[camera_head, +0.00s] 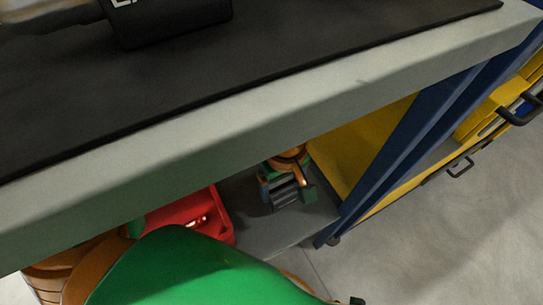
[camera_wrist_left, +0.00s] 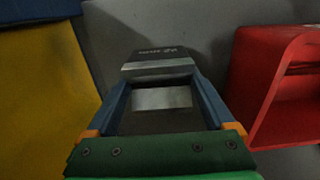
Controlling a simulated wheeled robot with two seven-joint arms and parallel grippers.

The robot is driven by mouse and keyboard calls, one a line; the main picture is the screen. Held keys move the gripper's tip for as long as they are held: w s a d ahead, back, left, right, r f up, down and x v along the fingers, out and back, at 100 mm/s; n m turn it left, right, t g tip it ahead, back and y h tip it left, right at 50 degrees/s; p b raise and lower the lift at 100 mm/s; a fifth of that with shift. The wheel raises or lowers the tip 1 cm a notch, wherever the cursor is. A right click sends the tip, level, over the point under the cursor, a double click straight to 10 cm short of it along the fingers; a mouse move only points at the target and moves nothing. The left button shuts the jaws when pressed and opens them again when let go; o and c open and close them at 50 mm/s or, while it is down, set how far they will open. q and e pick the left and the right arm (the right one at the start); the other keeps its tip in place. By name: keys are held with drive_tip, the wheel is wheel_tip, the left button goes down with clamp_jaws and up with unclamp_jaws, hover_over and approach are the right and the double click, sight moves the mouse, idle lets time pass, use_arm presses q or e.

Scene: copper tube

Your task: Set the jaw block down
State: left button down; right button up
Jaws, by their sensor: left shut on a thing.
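The jaw block (camera_wrist_left: 158,62) is a dark grey block with a lighter metal face and small lettering. My left gripper (camera_wrist_left: 160,88) is shut on it, with one blue finger on each side. In the head view my left gripper (camera_head: 286,188) is under the bench top, over the grey lower shelf (camera_head: 250,232). The block is small and dark there. I cannot tell whether its underside touches the shelf. My right gripper is not in view.
A red bin (camera_head: 187,212) stands left of the gripper in the head view; it shows at the right in the wrist view (camera_wrist_left: 250,90). A yellow panel (camera_head: 362,140) and blue leg (camera_head: 405,140) bound the other side. The bench edge (camera_head: 250,118) overhangs.

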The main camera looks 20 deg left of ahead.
sight(282, 188)
use_arm(q)
wheel_tip(282, 188, down, 5)
drive_tip(key=shift+f+b, duration=0.2)
drive_tip(key=shift+b, duration=0.45)
drive_tip(key=shift+f, duration=0.1)
use_arm(e)
drive_tip(key=shift+w+a+r, duration=0.25)
drive_tip(key=shift+w+a, duration=0.25)
drive_tip(key=shift+w, duration=0.2)
use_arm(q)
drive_tip(key=shift+f, duration=0.1)
unclamp_jaws()
use_arm(e)
drive_tip(key=shift+w+r, duration=0.15)
drive_tip(key=shift+w, duration=0.1)
use_arm(q)
wheel_tip(282, 188, up, 12)
drive_tip(key=p, duration=0.3)
use_arm(e)
drive_tip(key=s+d, duration=0.2)
drive_tip(key=s, duration=0.1)
drive_tip(key=shift+s+d+f, duration=0.1)
drive_tip(key=shift+f, duration=0.25)
